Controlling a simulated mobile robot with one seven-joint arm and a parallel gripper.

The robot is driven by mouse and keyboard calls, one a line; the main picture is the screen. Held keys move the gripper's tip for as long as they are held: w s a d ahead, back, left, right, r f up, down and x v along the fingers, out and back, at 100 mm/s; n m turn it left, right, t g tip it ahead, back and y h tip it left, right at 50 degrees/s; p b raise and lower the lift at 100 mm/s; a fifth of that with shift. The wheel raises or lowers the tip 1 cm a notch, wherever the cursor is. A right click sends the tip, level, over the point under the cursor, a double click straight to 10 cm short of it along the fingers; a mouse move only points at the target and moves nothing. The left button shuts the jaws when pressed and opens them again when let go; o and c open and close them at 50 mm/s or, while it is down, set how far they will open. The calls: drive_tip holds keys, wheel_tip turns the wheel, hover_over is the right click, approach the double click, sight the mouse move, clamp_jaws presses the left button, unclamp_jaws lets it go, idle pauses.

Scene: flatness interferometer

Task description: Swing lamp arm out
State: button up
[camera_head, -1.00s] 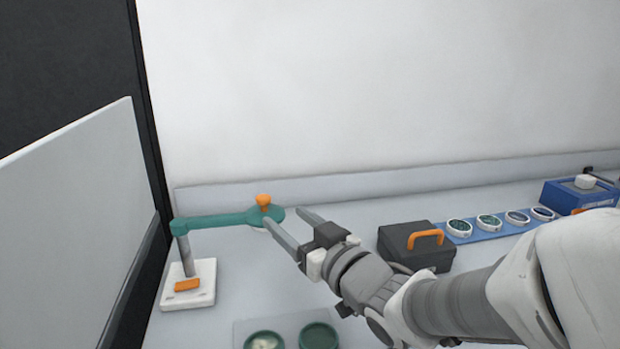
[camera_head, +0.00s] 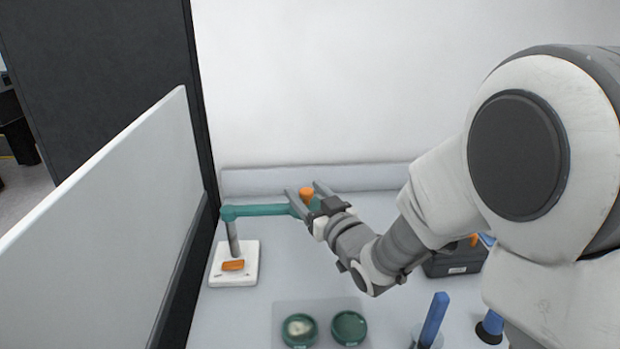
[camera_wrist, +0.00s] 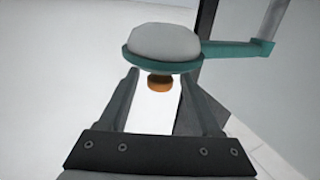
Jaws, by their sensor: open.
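The teal lamp arm (camera_head: 258,211) reaches right from a grey post on a white base (camera_head: 245,272) with an orange block. An orange knob (camera_head: 306,194) stands at the arm's free end. My gripper (camera_head: 305,190) is open at that end, with the knob seen between its fingers. In the wrist view, my gripper (camera_wrist: 165,85) has its fingers apart on either side of the orange knob (camera_wrist: 160,81). The lamp arm's round teal head with a white dome (camera_wrist: 164,43) shows just beyond the fingertips. I cannot tell whether a finger touches the knob.
Two round green dishes (camera_head: 349,327) lie on a pale mat in front. A blue upright handle (camera_head: 433,318) and a dark case (camera_head: 455,262) stand to the right. A light panel (camera_head: 110,200) borders the left. Open table lies between the base and the mat.

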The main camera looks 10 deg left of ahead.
drive_tip(key=shift+x, duration=1.75)
clamp_jaws()
